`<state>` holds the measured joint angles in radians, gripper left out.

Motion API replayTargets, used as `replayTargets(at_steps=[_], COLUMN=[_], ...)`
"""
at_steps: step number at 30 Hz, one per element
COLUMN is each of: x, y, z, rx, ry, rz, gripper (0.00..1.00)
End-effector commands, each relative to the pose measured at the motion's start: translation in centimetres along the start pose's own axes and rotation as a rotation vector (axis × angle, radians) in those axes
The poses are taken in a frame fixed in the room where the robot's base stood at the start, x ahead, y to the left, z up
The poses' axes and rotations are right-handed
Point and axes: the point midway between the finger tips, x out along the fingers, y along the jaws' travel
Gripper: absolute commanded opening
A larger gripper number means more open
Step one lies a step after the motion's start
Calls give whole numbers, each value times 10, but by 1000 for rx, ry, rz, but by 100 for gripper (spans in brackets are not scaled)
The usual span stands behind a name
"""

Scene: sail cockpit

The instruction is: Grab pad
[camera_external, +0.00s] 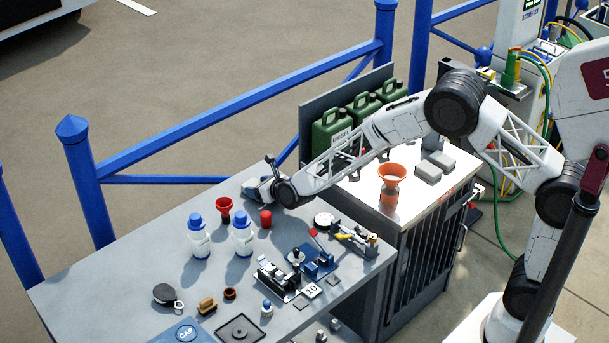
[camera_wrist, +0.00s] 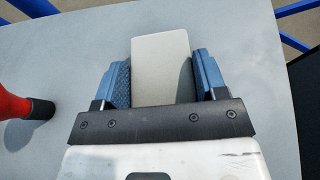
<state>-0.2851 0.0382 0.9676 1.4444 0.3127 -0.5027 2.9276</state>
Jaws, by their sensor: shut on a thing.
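The pad (camera_wrist: 163,68) is a flat, light grey rectangle with rounded corners, seen in the wrist view. My gripper (camera_wrist: 161,72) is shut on it, with one blue finger along each side. Its far end reaches a little beyond the fingertips. In the external view my gripper (camera_external: 262,187) is low over the far end of the grey table (camera_external: 130,255). The pad cannot be made out clearly there, and whether it touches the tabletop is hard to tell.
A red funnel (camera_external: 224,208) and a red cylinder (camera_external: 265,219) stand near my gripper. Two blue-capped white bottles (camera_external: 242,238) are in front. A white cabinet top to the right holds an orange funnel (camera_external: 391,180) and grey blocks (camera_external: 428,171). Blue railing (camera_external: 230,100) runs behind.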

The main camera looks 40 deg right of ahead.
Motion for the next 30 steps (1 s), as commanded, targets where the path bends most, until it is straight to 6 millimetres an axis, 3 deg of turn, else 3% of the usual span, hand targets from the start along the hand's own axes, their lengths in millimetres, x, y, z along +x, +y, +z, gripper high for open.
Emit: replayTargets(at_steps=[11,18,30], x=[-4,-15,-63], y=[0,0,-6], z=[9,36,18], rx=[0,1,0], ry=[-1,-3,-1], rz=[0,0,0], gripper=[43,43,43])
